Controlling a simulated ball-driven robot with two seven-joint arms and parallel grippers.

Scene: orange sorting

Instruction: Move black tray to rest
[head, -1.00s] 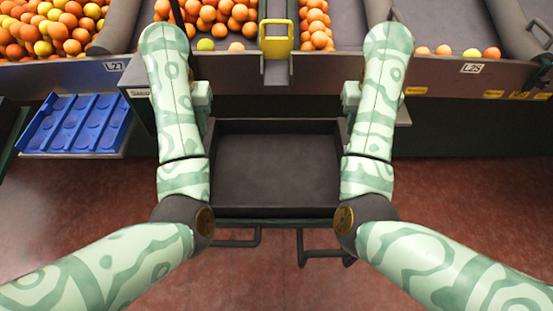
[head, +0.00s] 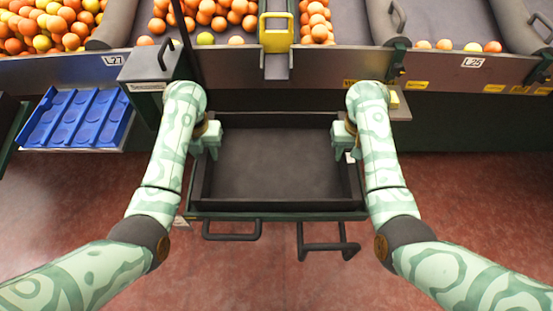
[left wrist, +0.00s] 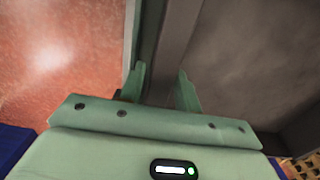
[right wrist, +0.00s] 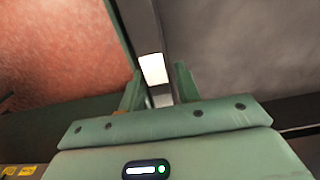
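The black tray (head: 280,206) is a shallow, empty, dark open box. It sits level in the middle of the head view, in front of the conveyor, on a dark frame. My left gripper (head: 207,152) is at its left side wall and my right gripper (head: 342,152) at its right side wall. In the left wrist view the fingers (left wrist: 160,85) stand apart with the tray's wall between them. In the right wrist view the fingers (right wrist: 157,85) likewise straddle the wall, near a white label (right wrist: 153,69). Firm contact with the wall is not clear in either.
Two dark handles (head: 232,232) (head: 328,242) stick out below the tray's near edge. A blue tray (head: 78,120) lies at the left. The conveyor with oranges (head: 215,15) and a yellow handle (head: 276,36) runs along the back. Red floor (head: 290,285) is open in front.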

